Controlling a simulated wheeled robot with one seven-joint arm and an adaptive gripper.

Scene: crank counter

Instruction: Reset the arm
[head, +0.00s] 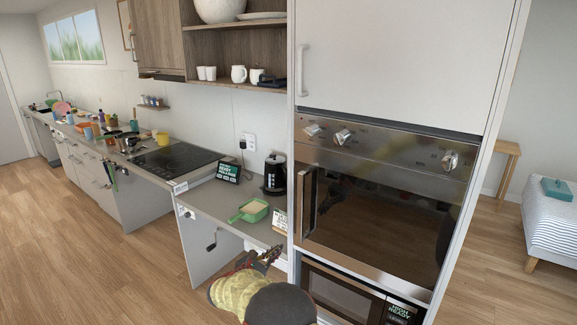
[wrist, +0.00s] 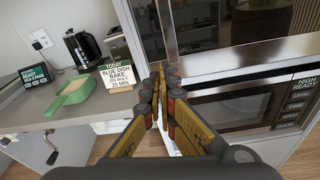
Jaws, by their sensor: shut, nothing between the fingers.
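My gripper (wrist: 166,82) is shut and empty. In the wrist view its fingers meet in front of the gap between the low counter and the oven cabinet. In the head view my gripper (head: 268,258) is in front of the low counter's front edge, left of the microwave. A hand crank (head: 212,241) sits on the panel under the low counter; it also shows in the wrist view (wrist: 51,146), left of and apart from my gripper.
The low counter (head: 205,198) holds a green dish (head: 250,211), a black kettle (head: 274,174), a sign (head: 228,171) and a recipe card (head: 280,221). The oven (head: 375,195) and microwave (head: 340,290) stand close on the right. Wooden floor at left (head: 80,250) is clear.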

